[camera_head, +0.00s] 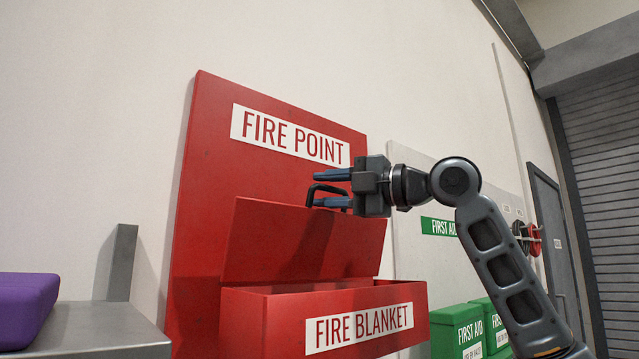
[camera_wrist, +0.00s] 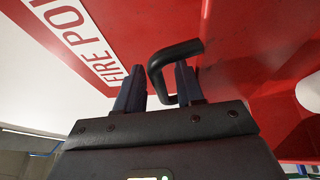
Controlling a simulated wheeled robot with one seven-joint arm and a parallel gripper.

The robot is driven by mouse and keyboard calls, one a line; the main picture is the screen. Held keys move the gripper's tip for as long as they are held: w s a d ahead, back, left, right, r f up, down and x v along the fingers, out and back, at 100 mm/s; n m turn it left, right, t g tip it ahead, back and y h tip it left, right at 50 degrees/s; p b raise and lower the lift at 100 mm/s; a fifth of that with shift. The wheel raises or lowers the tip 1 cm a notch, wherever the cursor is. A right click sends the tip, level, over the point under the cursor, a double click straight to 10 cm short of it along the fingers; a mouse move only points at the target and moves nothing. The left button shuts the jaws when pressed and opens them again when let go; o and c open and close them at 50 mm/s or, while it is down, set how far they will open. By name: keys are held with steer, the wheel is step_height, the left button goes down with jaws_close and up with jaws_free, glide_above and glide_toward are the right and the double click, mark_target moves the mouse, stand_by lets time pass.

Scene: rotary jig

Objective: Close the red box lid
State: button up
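The red box (camera_head: 250,318) labelled FIRE BLANKET is fixed low on a red board, and its top is open. Its red lid (camera_head: 275,245) stands raised, tilted up near the board. A black loop handle (camera_head: 318,188) sits near the lid's upper right edge; it also shows in the wrist view (camera_wrist: 178,52). My gripper (camera_head: 332,188) comes from the right with its two fingers apart, one above and one below part of the handle. In the wrist view my gripper (camera_wrist: 158,88) has the handle's bar between its fingers, with no clear grip on it.
The red FIRE POINT board (camera_head: 215,150) stands behind the lid. Green first aid boxes (camera_head: 458,330) sit to the right, below my arm. A grey bench (camera_head: 95,325) with a purple object (camera_head: 25,308) is at the left.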

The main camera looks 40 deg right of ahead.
steer(key=shift+w+a, duration=0.25)
steer(key=shift+w, duration=0.4)
jaws_close()
